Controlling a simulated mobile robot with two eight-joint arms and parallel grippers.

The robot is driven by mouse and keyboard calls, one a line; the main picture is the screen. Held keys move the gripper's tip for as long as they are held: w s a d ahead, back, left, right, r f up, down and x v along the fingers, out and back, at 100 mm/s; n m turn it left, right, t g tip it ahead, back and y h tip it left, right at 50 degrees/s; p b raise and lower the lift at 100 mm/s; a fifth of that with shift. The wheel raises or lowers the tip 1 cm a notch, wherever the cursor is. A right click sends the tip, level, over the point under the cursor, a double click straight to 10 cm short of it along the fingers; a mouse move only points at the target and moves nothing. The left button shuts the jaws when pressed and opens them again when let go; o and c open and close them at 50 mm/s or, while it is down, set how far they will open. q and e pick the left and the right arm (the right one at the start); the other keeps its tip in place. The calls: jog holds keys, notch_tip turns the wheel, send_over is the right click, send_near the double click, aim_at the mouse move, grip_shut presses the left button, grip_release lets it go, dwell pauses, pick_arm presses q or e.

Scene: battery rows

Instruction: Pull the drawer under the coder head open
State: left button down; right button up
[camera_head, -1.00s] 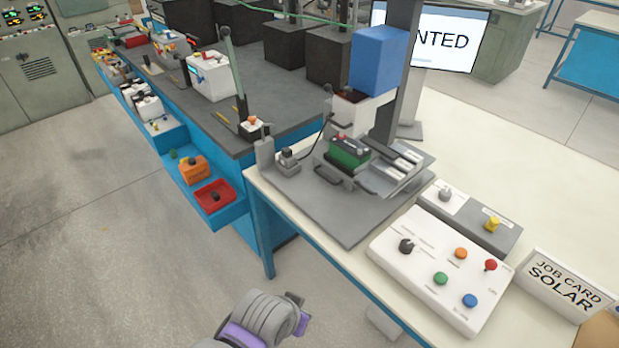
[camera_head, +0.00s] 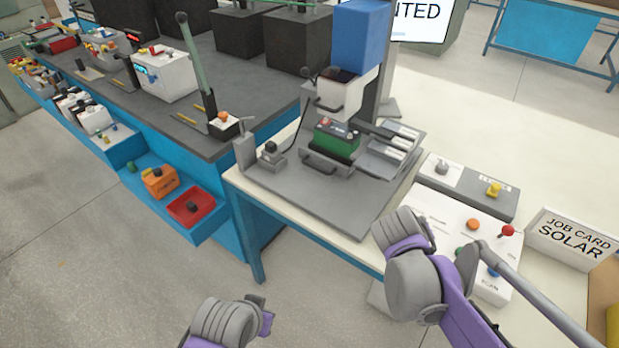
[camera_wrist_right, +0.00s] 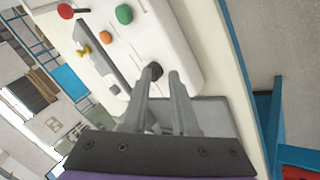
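The coder head (camera_head: 341,92) is a white block below a blue box on a grey column. Under it is a grey drawer-like unit with a curved dark handle (camera_head: 326,170) at its front; a green battery (camera_head: 336,141) sits above the handle. I cannot tell how far the drawer is open. My right gripper (camera_wrist_right: 163,76) shows in the wrist view, with two grey fingers apart and nothing between them. Its tips are near a black knob (camera_wrist_right: 154,70) on the white panel.
The white button panel (camera_head: 440,207) is partly hidden by my right arm. A grey switch box (camera_head: 468,190) and a job card sign (camera_head: 574,242) stand nearby. Blue bins with an orange box (camera_head: 160,181) and red tray (camera_head: 190,208) line the left bench. Floor is clear in front.

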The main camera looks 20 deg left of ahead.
jog(key=w+a, duration=0.2)
jog(key=w+a+f+n+t+b, duration=0.1)
jog(key=w+a, duration=0.1)
jog(key=w+a+n, duration=0.1)
jog(key=w+a, duration=0.1)
jog(key=w, duration=0.1)
jog(key=shift+w+a+f+t+h, duration=0.1)
jog(key=shift+a+f+t+h, duration=0.2)
jog(key=shift+a+f+h, duration=0.1)
jog(key=w+a, duration=0.1)
jog(key=a, duration=0.2)
jog(key=w+a+f+n+t+b, duration=0.1)
jog(key=w+a, duration=0.1)
jog(key=w+a+n+t+b, duration=0.1)
jog(key=a, duration=0.2)
jog(key=shift+w+a+f, duration=0.25)
jog(key=shift+w+a, duration=0.05)
jog(key=shift+w, duration=0.05)
jog(key=a, duration=0.3)
jog(key=w+a+f+n+t+b, duration=0.1)
jog(key=a, duration=0.2)
jog(key=w+a+f+n+t, duration=0.1)
jog(key=a, duration=0.2)
jog(key=shift+w+a+f+h, duration=0.1)
jog(key=shift+w+a+h, duration=0.05)
jog(key=shift+h, duration=0.15)
jog(key=n+t+b, duration=0.2)
send_near(320, 171)
jog(key=x, duration=0.8)
jog(key=shift+f, duration=0.15)
